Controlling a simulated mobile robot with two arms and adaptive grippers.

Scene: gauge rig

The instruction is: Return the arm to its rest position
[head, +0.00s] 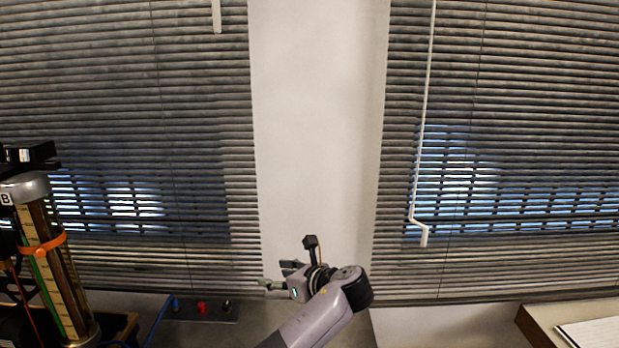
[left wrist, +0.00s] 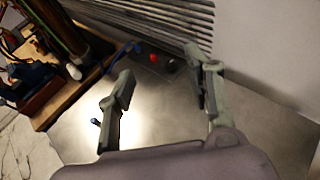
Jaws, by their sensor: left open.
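My left gripper (head: 275,280) shows low in the middle of the head view, in front of the pale wall strip between two windows. Its arm rises from the bottom edge and its fingers point left. In the left wrist view its two fingers (left wrist: 160,85) stand apart with nothing between them, above a grey metal surface (left wrist: 160,125). My right gripper shows in neither view.
A gauge column (head: 55,265) with an orange band stands at the far left. A small plate (head: 215,312) with a red knob (head: 202,307) lies by the blinds. A ledge with paper (head: 592,332) is at the lower right.

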